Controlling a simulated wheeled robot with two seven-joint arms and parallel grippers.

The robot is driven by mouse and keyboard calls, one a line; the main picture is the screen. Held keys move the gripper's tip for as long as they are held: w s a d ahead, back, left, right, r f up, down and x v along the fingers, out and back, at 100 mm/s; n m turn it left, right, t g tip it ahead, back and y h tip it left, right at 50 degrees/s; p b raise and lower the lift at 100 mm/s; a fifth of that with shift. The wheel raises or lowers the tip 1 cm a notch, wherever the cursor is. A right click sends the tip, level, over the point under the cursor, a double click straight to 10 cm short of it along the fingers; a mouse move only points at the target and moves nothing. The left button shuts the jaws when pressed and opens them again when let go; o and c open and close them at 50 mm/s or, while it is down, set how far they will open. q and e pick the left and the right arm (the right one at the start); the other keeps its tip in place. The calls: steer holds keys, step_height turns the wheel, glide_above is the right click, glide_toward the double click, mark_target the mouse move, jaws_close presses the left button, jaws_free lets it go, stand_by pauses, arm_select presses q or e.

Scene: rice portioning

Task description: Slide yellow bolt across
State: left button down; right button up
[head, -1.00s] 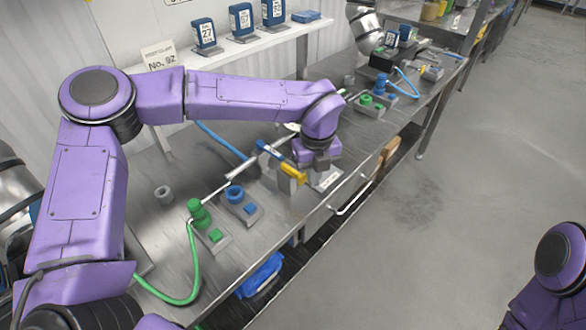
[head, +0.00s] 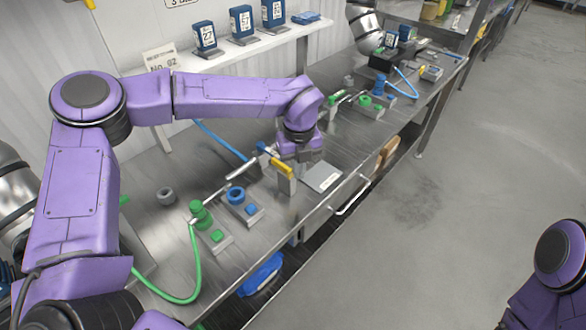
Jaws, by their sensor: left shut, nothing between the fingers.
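The yellow bolt (head: 282,168) lies on the grey metal bench, on a small grey block (head: 287,185). A blue piece (head: 263,147) is at its far left end. My left gripper (head: 302,160) points down right beside the bolt, at its right side. Its fingers are shut with nothing between them. They are dark and small, and I cannot tell whether they touch the bolt. My right gripper is out of view; only a part of my right arm shows at the lower right.
A green knob unit (head: 201,213) with a green hose and a blue ring unit (head: 237,195) stand left of the bolt. A pale labelled plate (head: 322,178) lies to its right. Floor at right is clear.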

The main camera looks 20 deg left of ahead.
arm_select(q)
step_height(320, 180, up, 7)
steer(key=d+p, duration=0.1)
steer(key=p, duration=0.3)
steer(key=shift+s+d, duration=0.2)
steer(key=shift+s, duration=0.1)
